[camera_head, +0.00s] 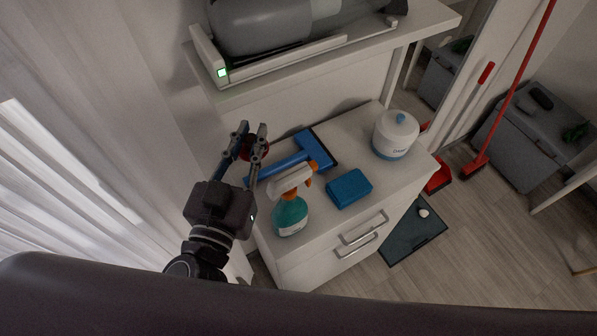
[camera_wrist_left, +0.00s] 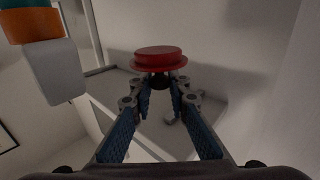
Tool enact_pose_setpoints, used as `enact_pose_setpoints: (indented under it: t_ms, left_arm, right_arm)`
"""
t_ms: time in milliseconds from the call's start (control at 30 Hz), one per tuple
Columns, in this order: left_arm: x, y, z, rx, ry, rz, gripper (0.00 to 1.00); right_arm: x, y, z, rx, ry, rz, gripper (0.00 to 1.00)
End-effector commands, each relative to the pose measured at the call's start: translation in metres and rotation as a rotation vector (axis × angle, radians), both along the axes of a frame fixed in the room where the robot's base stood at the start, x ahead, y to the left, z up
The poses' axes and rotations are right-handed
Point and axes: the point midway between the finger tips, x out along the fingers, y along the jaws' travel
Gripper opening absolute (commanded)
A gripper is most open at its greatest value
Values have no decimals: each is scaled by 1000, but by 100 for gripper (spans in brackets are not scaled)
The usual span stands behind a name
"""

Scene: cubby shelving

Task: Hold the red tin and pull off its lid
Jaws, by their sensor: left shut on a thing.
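My left gripper (camera_head: 251,128) is above the back left of the white cabinet top. In the left wrist view, which shows the scene upside down, my left gripper (camera_wrist_left: 161,84) is shut on the dark knob of a round red lid (camera_wrist_left: 158,62). The lid has a wide rim and a narrower round part on the side away from the fingers. In the head view the red lid (camera_head: 262,149) is partly hidden by the fingers. I cannot make out a separate tin body in either view. My right gripper is not in view.
A spray bottle (camera_head: 290,216), a blue squeegee (camera_head: 285,162), a blue sponge (camera_head: 349,188) and a white canister (camera_head: 395,136) stand or lie on the cabinet (camera_head: 322,224). A shelf (camera_head: 330,58) overhangs the back. A curtain (camera_head: 90,110) hangs at left.

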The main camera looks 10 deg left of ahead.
Motion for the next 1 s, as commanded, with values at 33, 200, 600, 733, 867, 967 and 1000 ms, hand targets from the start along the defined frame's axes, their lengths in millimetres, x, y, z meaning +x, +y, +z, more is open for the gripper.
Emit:
enact_pose_setpoints:
  t_ms: [33,200,600,733,867,967,1000]
  left_arm:
    - [0,0,-4,0,1,0,0]
    - [0,1,-39,3,5,2,0]
    - [0,1,-140,1,2,2,0]
    - [0,0,-155,0,0,0,0]
    - [0,0,-161,0,0,0,0]
    - [0,0,-174,1,0,0,0]
    - [0,0,-181,1,1,0,0]
  right_arm:
    - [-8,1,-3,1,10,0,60]
    - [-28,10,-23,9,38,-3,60]
    - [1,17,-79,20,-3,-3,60]
    - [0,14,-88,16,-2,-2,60]
    - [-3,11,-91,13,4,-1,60]
    - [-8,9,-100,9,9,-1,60]
    - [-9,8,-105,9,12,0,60]
